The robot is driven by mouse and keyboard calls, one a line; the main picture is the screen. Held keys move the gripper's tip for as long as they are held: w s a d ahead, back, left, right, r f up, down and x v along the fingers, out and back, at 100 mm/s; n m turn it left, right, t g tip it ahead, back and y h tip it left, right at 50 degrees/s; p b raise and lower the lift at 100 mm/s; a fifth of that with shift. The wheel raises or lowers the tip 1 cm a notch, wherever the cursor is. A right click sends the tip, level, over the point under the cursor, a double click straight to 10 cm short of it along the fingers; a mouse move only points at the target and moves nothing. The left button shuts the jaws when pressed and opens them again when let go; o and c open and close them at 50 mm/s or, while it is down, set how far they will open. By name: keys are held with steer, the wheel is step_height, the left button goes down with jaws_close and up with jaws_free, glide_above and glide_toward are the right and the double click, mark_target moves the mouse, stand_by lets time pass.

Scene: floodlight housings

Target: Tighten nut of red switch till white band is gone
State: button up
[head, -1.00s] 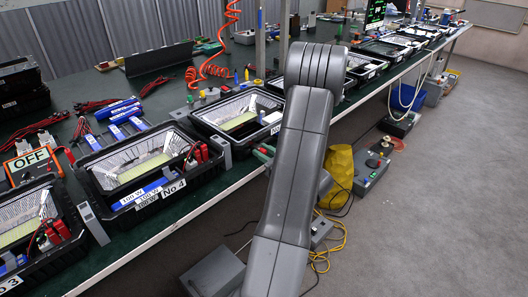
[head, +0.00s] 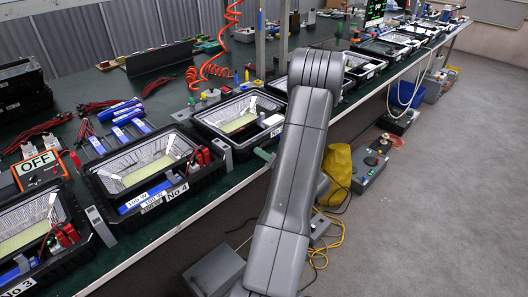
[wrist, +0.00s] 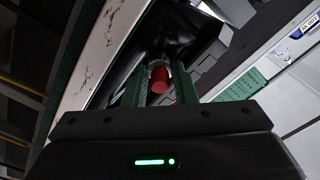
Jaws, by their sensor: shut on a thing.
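In the wrist view, my gripper (wrist: 159,72) has its two green fingers on either side of a red, round-ended switch part (wrist: 160,82). The fingers are shut on the nut around it, of which only a pale grey curved edge (wrist: 155,65) shows. I cannot tell whether a white band is visible there. Behind is a black housing (wrist: 205,28). In the head view my arm hides most of the gripper; a bit of green finger shows left of the arm at the table edge.
Floodlight housings in black trays, one marked No 4 (head: 177,191), line the green table (head: 190,215). A yellow bag (head: 338,172) and a grey box (head: 215,272) are on the floor. The right floor is clear.

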steer(key=m+p, duration=0.2)
steer(key=m, duration=0.3)
steer(key=shift+m+p, duration=0.3)
stand_by(0.4)
steer(key=o, duration=1)
steer(key=shift+d, duration=0.15)
steer(key=v, duration=1.3)
steer(key=shift+s+d+b, duration=0.2)
steer(key=shift+s+b, duration=0.05)
steer(key=shift+b, duration=0.15)
steer(key=shift+w+a, duration=0.1)
steer(key=shift+p+x, duration=0.4)
steer(key=shift+x, duration=6.4)
